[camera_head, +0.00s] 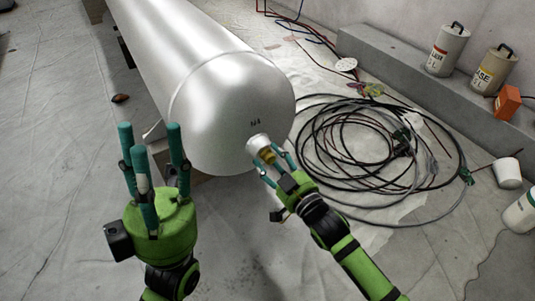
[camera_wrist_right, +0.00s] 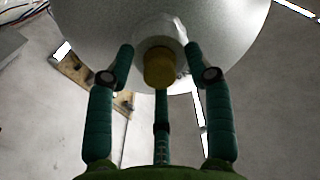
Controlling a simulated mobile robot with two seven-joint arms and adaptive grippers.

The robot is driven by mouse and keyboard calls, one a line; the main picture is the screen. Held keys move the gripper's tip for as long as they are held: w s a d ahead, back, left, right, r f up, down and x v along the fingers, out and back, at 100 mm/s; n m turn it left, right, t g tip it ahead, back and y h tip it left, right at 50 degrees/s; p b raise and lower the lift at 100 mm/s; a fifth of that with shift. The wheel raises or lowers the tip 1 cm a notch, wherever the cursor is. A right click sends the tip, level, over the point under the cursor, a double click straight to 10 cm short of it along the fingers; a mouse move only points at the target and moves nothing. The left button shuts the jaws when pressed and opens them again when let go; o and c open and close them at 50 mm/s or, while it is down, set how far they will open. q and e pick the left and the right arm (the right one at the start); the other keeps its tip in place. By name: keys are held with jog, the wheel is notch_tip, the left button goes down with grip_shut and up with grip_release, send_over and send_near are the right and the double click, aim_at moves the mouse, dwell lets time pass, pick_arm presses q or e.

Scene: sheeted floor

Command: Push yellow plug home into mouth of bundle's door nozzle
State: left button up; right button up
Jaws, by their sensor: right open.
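The bundle (camera_head: 215,85) is a large silvery-white cylinder with a rounded end. Its short white nozzle (camera_head: 256,142) sticks out low on that end. The yellow plug (camera_head: 266,155) sits at the nozzle mouth; how deep it is in cannot be told. In the right wrist view the plug (camera_wrist_right: 159,69) is seen end-on in front of the pale nozzle (camera_wrist_right: 158,42). My right gripper (camera_head: 272,160) is open, its fingers spread around the plug with gaps on both sides. My left gripper (camera_head: 152,145) is open and empty, fingers up, left of the bundle's end.
Coiled dark cables (camera_head: 365,150) lie on the floor right of the bundle. A white cup (camera_head: 507,172) is at the far right. The sheeted floor at left is mostly clear.

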aim_at(272, 161)
grip_shut()
jog(key=shift+s, duration=0.1)
jog(key=shift+p+v, duration=1.5)
jog(key=shift+v, duration=0.7)
jog(key=shift+d, duration=0.1)
jog(key=shift+p+v, duration=1.25)
jog(key=shift+v, duration=0.7)
